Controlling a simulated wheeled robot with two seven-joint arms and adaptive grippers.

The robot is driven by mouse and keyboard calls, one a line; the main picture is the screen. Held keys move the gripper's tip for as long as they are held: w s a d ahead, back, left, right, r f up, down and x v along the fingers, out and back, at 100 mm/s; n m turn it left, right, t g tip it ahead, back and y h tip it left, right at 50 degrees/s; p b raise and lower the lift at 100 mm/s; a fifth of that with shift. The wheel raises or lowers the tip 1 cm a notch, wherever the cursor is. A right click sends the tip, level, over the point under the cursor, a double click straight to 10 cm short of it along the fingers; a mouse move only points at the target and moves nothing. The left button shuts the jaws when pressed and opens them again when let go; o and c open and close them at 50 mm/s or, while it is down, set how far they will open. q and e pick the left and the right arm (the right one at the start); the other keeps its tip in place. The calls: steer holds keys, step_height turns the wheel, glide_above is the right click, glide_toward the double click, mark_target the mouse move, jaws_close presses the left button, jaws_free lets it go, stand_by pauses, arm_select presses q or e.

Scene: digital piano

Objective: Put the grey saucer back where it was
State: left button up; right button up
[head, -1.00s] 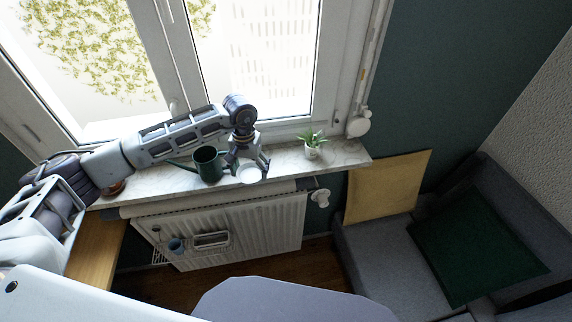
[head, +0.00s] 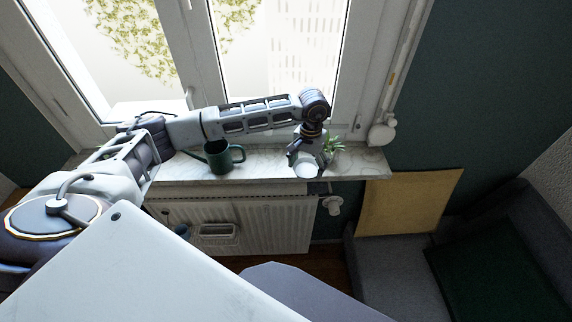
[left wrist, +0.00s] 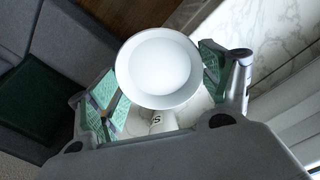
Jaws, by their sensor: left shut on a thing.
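The grey saucer (head: 304,170), pale and round, is in my left gripper (head: 306,163) in the head view, at the front edge of the windowsill (head: 262,163). In the left wrist view the saucer (left wrist: 158,68) shows its round face between the green finger pads of my left gripper (left wrist: 165,85), which is shut on it. A white pot with dark lettering (left wrist: 162,121) shows partly behind the saucer there. In the head view the potted plant (head: 335,146) is just beside the gripper, its pot mostly hidden. My right gripper is not in view.
A dark green watering can (head: 220,160) stands on the sill left of the gripper. The radiator (head: 270,222) is below the sill. The sill's right end (head: 370,163) is clear.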

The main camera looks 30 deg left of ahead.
mark_target(303, 170)
arm_select(q)
steer(key=shift+w+d+f, duration=0.1)
steer(key=shift+d+f, duration=0.05)
steer(key=shift+d, duration=0.05)
steer(key=shift+f, duration=0.25)
steer(key=shift+s+a+f+b, duration=0.2)
steer(key=shift+s+f+b, duration=0.15)
steer(key=shift+s+f, duration=0.3)
steer(key=shift+a+f, duration=0.15)
steer(key=shift+f, duration=0.45)
steer(key=shift+f+b, duration=0.2)
steer(key=shift+b, duration=0.2)
steer(key=shift+w+a+n+b, duration=0.3)
steer(key=shift+a+b, duration=0.1)
steer(key=shift+a, duration=0.05)
steer(key=shift+n, duration=0.7)
steer(key=w+a+r, duration=0.1)
steer(key=w+a+r+b, duration=0.1)
steer(key=a+r, duration=0.1)
steer(key=w+a+r, duration=0.1)
steer(key=a, duration=0.1)
steer(key=shift+a+r+b, duration=0.2)
steer(key=shift+r+b, duration=0.1)
steer(key=shift+b, duration=0.05)
steer(key=s+a+r+m, duration=0.1)
steer(key=a+r, duration=0.4)
steer(key=shift+s+a, duration=0.2)
steer(key=shift+a, duration=0.05)
